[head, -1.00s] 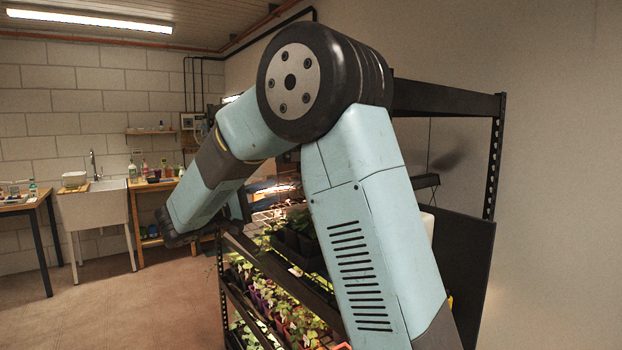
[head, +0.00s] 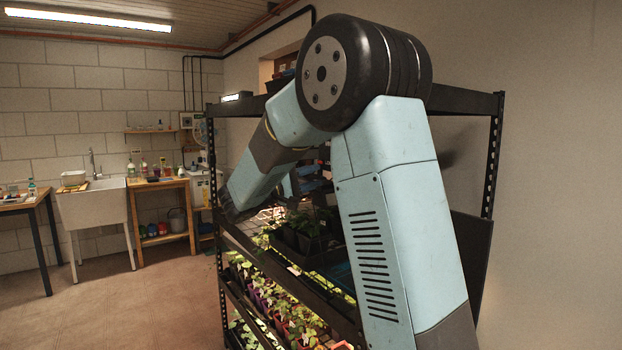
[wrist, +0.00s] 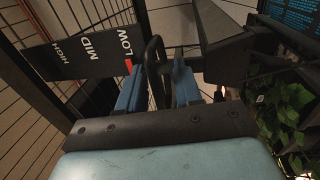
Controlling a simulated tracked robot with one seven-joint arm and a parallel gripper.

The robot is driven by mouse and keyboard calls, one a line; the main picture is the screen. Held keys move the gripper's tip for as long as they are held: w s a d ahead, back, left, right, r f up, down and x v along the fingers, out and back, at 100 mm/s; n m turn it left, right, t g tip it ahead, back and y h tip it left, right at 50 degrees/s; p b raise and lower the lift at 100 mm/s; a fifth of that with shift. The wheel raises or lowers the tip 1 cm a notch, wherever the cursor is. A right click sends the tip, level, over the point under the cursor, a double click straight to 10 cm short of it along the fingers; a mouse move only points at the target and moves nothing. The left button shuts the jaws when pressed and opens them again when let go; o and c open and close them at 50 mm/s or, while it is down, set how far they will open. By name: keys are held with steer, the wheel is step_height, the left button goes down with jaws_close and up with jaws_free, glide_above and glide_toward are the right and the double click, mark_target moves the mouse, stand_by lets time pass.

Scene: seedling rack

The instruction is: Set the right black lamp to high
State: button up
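In the wrist view, a dark plate (wrist: 85,52) reads LOW, MID and HIGH. A small red mark (wrist: 129,65) sits beside LOW, close to my left finger. A black looped handle (wrist: 153,48) stands between the two blue fingers of my gripper (wrist: 158,88). The fingers are apart, with a gap visible at the right finger, so the handle does not look clamped. A black lamp-like housing (wrist: 222,35) is just beyond, upper right; I cannot tell whether it is the right lamp.
The black rack (head: 208,160) has an upright at its left front corner. Seedlings in dark pots (head: 300,235) fill a shelf, and leaves (wrist: 290,100) show right of my gripper. Wire mesh is behind the plate. Open floor (head: 130,300) lies left of the rack.

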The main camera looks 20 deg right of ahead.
jaws_close()
stand_by(0.3)
stand_by(0.3)
